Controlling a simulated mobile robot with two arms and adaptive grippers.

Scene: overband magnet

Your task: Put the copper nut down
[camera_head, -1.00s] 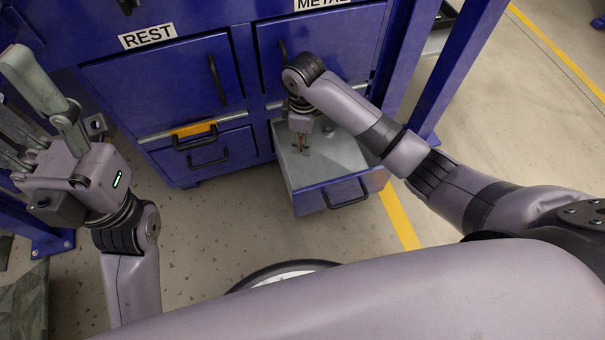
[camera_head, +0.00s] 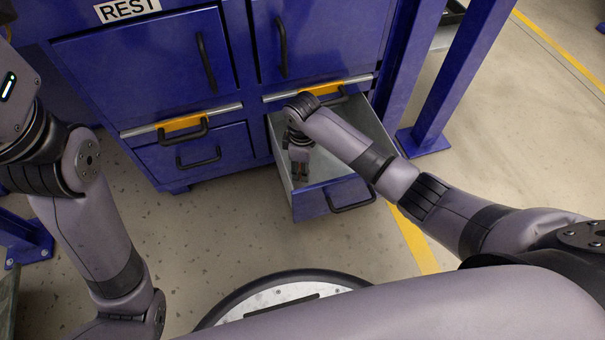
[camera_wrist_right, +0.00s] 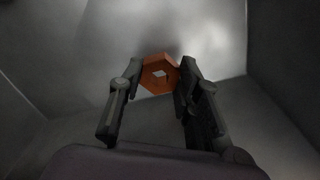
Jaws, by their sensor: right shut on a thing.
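The copper nut (camera_wrist_right: 158,62) is an orange hexagonal ring with a hole in its middle. In the right wrist view it is held between the two fingertips of my right gripper (camera_wrist_right: 159,82), which is shut on it. In the head view my right gripper (camera_head: 299,174) points down inside the open drawer (camera_head: 326,198); the nut cannot be made out there. Grey drawer walls and floor surround the gripper in the wrist view; whether the nut touches the floor cannot be told. My left gripper (camera_head: 10,92) is cut off at the left edge, its fingers out of view.
The blue cabinet (camera_head: 145,75) has a "REST" label (camera_head: 127,9) and closed drawers on the left (camera_head: 195,158). Yellow-orange pieces (camera_head: 183,123) sit above the drawers. A blue post (camera_head: 455,85) stands right of the open drawer.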

